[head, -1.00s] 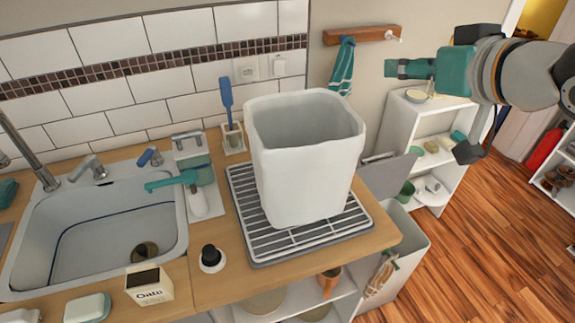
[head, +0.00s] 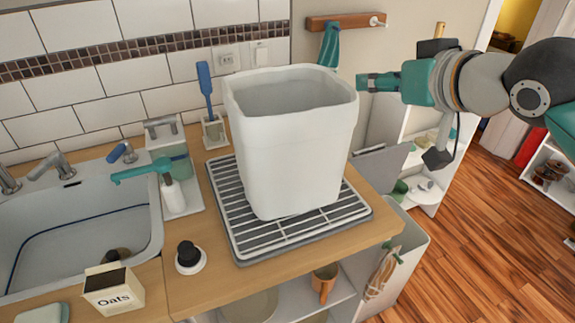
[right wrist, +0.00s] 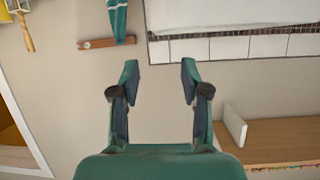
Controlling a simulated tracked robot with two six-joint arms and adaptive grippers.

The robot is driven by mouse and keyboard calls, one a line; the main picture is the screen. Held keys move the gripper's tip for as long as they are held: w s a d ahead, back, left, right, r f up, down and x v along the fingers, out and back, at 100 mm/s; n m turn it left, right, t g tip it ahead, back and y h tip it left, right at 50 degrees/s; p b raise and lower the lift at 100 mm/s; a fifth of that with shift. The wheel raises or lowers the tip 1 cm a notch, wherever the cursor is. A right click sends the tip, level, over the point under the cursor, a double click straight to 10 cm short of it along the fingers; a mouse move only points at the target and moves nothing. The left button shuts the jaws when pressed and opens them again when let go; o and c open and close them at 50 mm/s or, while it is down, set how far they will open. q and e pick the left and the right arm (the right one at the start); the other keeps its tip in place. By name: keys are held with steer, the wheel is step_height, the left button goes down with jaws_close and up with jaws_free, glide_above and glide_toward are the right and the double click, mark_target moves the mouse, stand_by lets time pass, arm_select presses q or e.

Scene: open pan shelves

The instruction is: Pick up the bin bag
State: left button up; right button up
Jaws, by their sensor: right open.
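A tall white bin (head: 292,160) stands upright on the drying rack. Its rim is wavy and its inside is grey; a pale liner, perhaps the bin bag, may cover it, but I cannot tell bag from bin. My right gripper (head: 368,82) comes in from the right with its fingertips just right of the bin's rim in the picture. I cannot tell whether they touch it. In the right wrist view the right gripper (right wrist: 158,78) has its two fingers apart with nothing between them. The bin does not show there. My left gripper is not in view.
The drying rack (head: 245,225) sits on the wooden counter (head: 215,285). A sink (head: 80,235), a soap dispenser (head: 172,195) and an oats box (head: 112,290) are to the left. A wooden rail (head: 345,22) holds a teal towel (head: 329,44). Open floor (head: 480,235) lies to the right.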

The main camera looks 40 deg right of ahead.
glide_toward(337, 79)
steer(key=x, duration=0.5)
steer(key=shift+a+f, duration=0.15)
steer(key=shift+f, duration=0.05)
steer(key=shift+d+p+x, duration=0.2)
steer(key=shift+p+x, duration=0.25)
steer(key=shift+x, duration=2.25)
steer(key=shift+r, duration=0.2)
jaws_close()
